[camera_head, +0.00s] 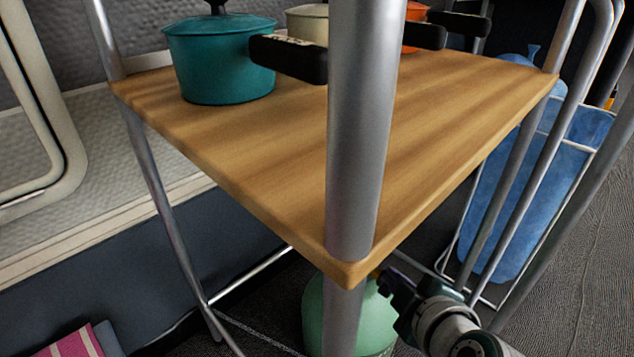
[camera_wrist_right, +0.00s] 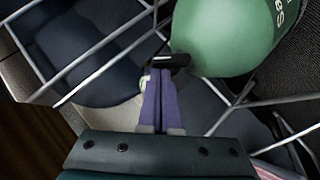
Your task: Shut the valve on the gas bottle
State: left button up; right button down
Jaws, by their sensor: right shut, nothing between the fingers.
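The green gas bottle (camera_head: 374,318) stands under the wooden table's near corner, partly hidden by the metal leg. It also shows at the top of the right wrist view (camera_wrist_right: 225,38). Its valve has a black handle (camera_wrist_right: 172,61) in the right wrist view; the tabletop and leg mostly hide the valve in the head view. My right gripper (camera_head: 388,284) is beside the bottle's top, below the table corner. Its purple fingers (camera_wrist_right: 158,78) are shut and empty, with the tips at the black handle; I cannot tell whether they touch it. My left gripper is not in view.
The wooden tabletop (camera_head: 440,110) and its metal leg (camera_head: 355,130) are close above and beside my right gripper. A teal pot (camera_head: 215,62) and other pans stand on top. Metal bars (camera_wrist_right: 110,60) cross near the bottle. A blue folding chair (camera_head: 530,190) stands at right.

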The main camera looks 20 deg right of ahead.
jog(key=shift+w+d+m+g+y+b, duration=0.3)
jog(key=shift+d+m+g+y+b, duration=0.45)
jog(key=shift+y+b, duration=0.45)
jog(key=shift+w+d+m+g+y+b, duration=0.25)
jog(key=shift+d+m+g+y+b, duration=0.45)
jog(key=shift+y+b, duration=0.5)
jog(key=shift+r, duration=0.1)
